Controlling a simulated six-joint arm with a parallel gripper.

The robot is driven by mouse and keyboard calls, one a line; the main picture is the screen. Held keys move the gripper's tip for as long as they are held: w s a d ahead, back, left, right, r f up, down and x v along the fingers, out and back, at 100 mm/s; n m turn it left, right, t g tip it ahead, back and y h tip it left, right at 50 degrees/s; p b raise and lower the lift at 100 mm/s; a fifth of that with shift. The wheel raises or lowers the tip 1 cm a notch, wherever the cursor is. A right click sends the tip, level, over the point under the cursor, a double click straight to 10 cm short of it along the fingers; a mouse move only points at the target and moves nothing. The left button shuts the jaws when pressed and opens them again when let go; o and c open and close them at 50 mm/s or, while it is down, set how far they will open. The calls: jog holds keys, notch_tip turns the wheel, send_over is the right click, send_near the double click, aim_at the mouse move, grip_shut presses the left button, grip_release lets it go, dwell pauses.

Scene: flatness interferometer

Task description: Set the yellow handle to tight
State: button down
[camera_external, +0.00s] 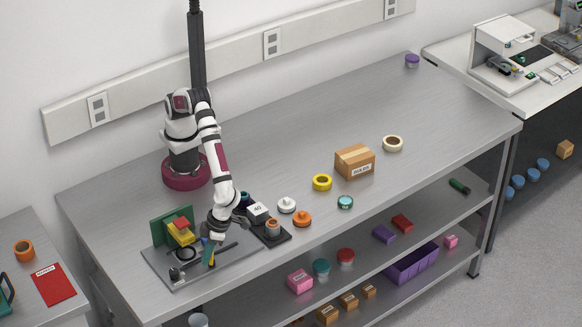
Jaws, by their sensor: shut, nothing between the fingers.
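The flatness interferometer stands on a grey base plate (165,268) at the front left of the bench. It carries a green upright plate (160,228), a yellow block with a red top (180,232) and a dark ring. A small upright yellow piece (211,261), with teal beside it, stands near the plate's front edge and looks like the yellow handle. Its setting is too small to read. My gripper (211,238) points down just above and behind this piece. It is shut and empty. I cannot tell whether it touches the handle.
A dark stand with a box marked 40 (258,211) is close on the right. The back of the bench is mostly clear.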

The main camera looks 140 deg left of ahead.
jog(key=shift+w+a+n+t, duration=0.15)
jog(key=shift+n+t, duration=0.15)
jog(key=shift+n, duration=0.7)
jog(key=shift+w+a+n+t, duration=0.15)
jog(key=shift+n+t, duration=0.15)
jog(key=shift+n, duration=0.7)
dwell(3.2)
jog(key=shift+d, duration=0.1)
jog(key=v, duration=1)
jog(key=shift+w, duration=0.3)
